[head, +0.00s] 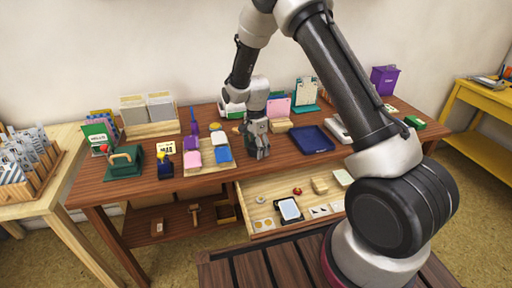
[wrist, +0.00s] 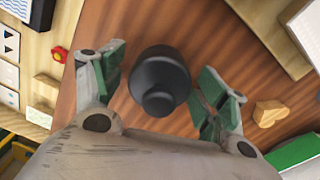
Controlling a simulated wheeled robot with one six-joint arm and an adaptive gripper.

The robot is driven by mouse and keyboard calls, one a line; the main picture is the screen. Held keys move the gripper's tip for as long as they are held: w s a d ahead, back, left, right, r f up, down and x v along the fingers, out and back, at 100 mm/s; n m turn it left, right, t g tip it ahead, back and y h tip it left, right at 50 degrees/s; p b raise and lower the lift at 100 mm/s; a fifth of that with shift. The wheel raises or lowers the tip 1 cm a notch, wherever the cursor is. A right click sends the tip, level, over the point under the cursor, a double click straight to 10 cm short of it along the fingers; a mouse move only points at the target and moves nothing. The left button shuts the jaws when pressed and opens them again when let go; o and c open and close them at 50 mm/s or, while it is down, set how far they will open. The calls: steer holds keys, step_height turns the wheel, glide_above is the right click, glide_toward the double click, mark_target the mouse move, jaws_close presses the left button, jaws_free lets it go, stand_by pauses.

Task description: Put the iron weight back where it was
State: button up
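The iron weight (wrist: 160,78) is dark grey and round, with a smaller knob on top. In the wrist view it is between my two fingers over the brown table top, seen from above. My gripper (wrist: 160,82) is open around it, with a small gap on each side between the green finger pads and the weight. In the head view my gripper (head: 258,148) points down at the table, near its front edge, right of the blue and pink pads. I cannot clearly make out the weight in the head view.
An open drawer (head: 262,228) with a framed pad, red knob and cards juts out below the front edge. A navy tray (head: 311,139) is right of my gripper. A board with pink and blue pads (head: 206,168) is left. A heart-shaped wooden piece (wrist: 270,113) lies close by.

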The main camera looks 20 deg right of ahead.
step_height(320, 180, up, 11)
steer(key=shift+w, duration=0.15)
steer(key=shift+d+r, duration=0.1)
steer(key=shift+r, duration=0.9)
steer(key=s+d+r+n+t, duration=0.1)
steer(key=s+d+r+n, duration=0.25)
steer(key=s+r, duration=0.45)
steer(key=s+d+r+n+t, duration=0.1)
steer(key=s+d+r+n, duration=0.2)
steer(key=s+d+r, duration=0.45)
steer(key=s+d+r+n, duration=0.1)
steer(key=s+n, duration=0.1)
steer(key=s, duration=0.4)
steer(key=s+d+r+n+t, duration=0.1)
steer(key=s+r+n, duration=0.1)
steer(key=s, duration=0.4)
steer(key=s+d+r+n+t, duration=0.1)
steer(key=s+r+n, duration=0.1)
steer(key=s+n, duration=0.2)
steer(key=s, duration=0.3)
steer(key=shift+d+r, duration=0.2)
steer(key=shift+d, duration=0.1)
